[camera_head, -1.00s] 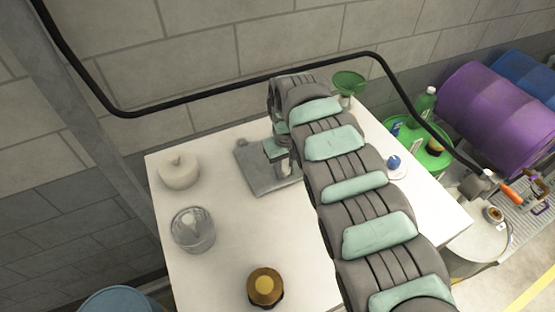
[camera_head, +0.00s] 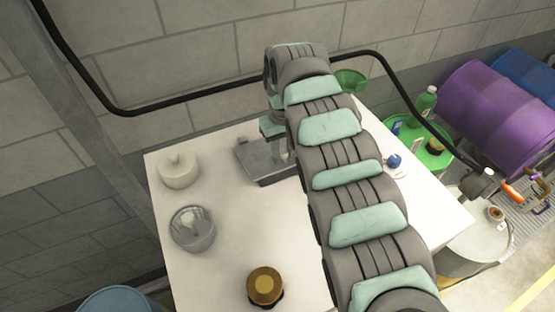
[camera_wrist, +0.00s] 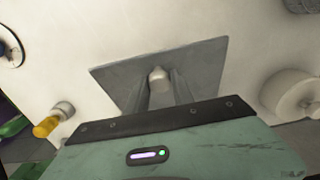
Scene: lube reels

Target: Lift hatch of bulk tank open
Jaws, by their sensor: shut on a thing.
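The hatch is a grey square plate (camera_head: 262,163) on the white top of the bulk tank (camera_head: 235,230). In the head view a dark edge shows along its near side, and the plate looks slightly raised or tilted. In the wrist view the hatch (camera_wrist: 205,65) shows with a pale knob-like handle (camera_wrist: 158,76) at its middle. My gripper (camera_wrist: 161,95) is shut on this handle. In the head view my gripper (camera_head: 282,155) is over the right part of the hatch, and my arm hides the tank top to its right.
On the tank top stand a white lidded knob (camera_head: 179,170), a clear round cap (camera_head: 193,229), a brown-gold cap (camera_head: 265,287) and a blue-topped fitting (camera_head: 394,161). A black hose (camera_head: 190,104) runs along the wall behind.

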